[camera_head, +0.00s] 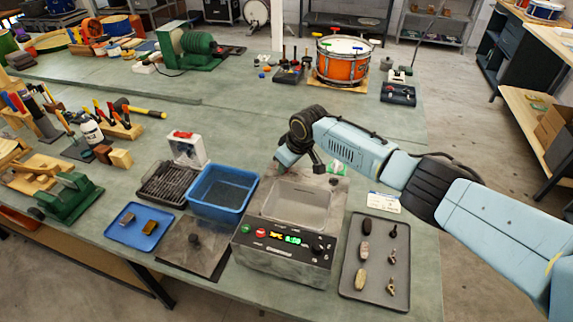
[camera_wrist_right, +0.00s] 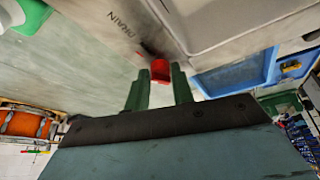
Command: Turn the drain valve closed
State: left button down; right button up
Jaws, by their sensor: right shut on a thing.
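The drain valve's red handle (camera_wrist_right: 160,70) shows in the right wrist view, beside the printed word DRAIN on the grey cleaner body (camera_wrist_right: 112,45). My right gripper (camera_wrist_right: 159,80) has its two green fingers on either side of the red handle and is shut on it. In the head view the cleaner (camera_head: 282,262) stands at the front of the bench with an open basin and a lit display. My right arm reaches behind it from the right. The valve and my right fingertips are hidden there. My left gripper is not in view.
A blue bin (camera_head: 222,207) stands close left of the cleaner, with a black wire basket (camera_head: 168,184) beside it. A blue tray (camera_head: 122,236) lies front left. A grey tray (camera_head: 375,285) with several metal parts lies right of the cleaner. A card (camera_head: 384,202) lies near my arm.

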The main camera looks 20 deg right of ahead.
jog(key=shift+f+n+y+b, duration=0.25)
jog(key=shift+n+b, duration=0.35)
jog(key=shift+n, duration=0.4)
jog(key=n+g+b, duration=0.1)
jog(key=n+b, duration=0.1)
jog(key=b, duration=0.1)
jog(key=n+g+y+b, duration=0.1)
jog(key=n+b, duration=0.2)
jog(key=n+g+y+b, duration=0.1)
jog(key=n+b, duration=0.2)
jog(key=b, duration=0.1)
jog(key=shift+w+d, duration=0.25)
jog(key=shift+w, duration=0.1)
jog(key=shift+r+n+g+b, duration=0.1)
jog(key=shift+n+g+b, duration=0.3)
jog(key=shift+n+b, duration=0.6)
jog(key=o, duration=0.9)
jog(key=shift+r, duration=0.1)
jog(key=shift+o, duration=0.2)
jog(key=shift+w+r, duration=0.1)
